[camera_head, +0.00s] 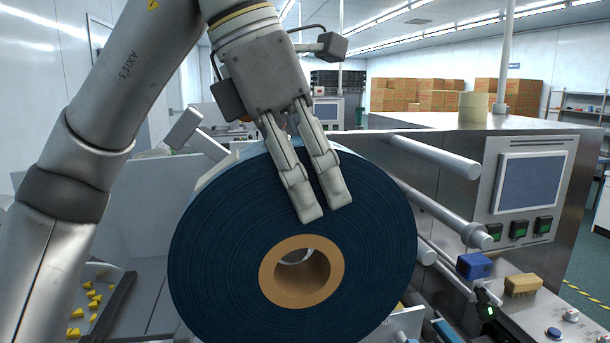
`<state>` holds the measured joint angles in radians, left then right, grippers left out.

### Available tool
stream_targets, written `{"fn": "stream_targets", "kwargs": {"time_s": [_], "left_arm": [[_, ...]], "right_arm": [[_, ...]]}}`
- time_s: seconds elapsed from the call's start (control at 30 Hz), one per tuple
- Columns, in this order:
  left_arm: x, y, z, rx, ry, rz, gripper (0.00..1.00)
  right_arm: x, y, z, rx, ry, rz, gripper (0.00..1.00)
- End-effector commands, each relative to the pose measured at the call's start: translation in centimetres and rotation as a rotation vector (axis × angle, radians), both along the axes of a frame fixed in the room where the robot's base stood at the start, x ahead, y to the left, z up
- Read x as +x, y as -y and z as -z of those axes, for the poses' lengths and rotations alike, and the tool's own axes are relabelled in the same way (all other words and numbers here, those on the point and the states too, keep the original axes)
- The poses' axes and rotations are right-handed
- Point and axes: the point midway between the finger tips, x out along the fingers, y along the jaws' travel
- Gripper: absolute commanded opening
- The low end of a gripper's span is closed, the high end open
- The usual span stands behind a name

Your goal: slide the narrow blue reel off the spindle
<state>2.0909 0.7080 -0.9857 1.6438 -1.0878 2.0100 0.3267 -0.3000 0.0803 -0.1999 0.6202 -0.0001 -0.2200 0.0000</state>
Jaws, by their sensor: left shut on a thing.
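The dark blue reel (215,255) stands on edge in the middle of the camera_head view, its flat face towards me. Its brown cardboard core (273,282) is open at the front, and a small pale patch shows through the bore. I cannot make out a spindle in it; anything behind the reel is hidden. My left gripper (325,206) reaches down from above and is shut on the reel. Its fingers lie over the upper part of the face, above the core. My right gripper is out of view.
Several metal rollers (436,158) stick out of the machine right of the reel. A screen panel (528,183) is on the machine's side. A blue block (473,265) and a brush (522,285) lie at lower right. Yellow pieces (82,312) lie at lower left.

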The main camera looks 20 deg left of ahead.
Motion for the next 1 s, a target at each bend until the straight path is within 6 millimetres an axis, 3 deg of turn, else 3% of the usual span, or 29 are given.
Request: {"fn": "stream_targets", "kwargs": {"time_s": [1.0], "left_arm": [[-4.5, 3.4, -0.7, -0.002, 0.003, 0.001, 0.15]], "right_arm": [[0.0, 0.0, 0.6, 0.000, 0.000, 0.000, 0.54]]}}
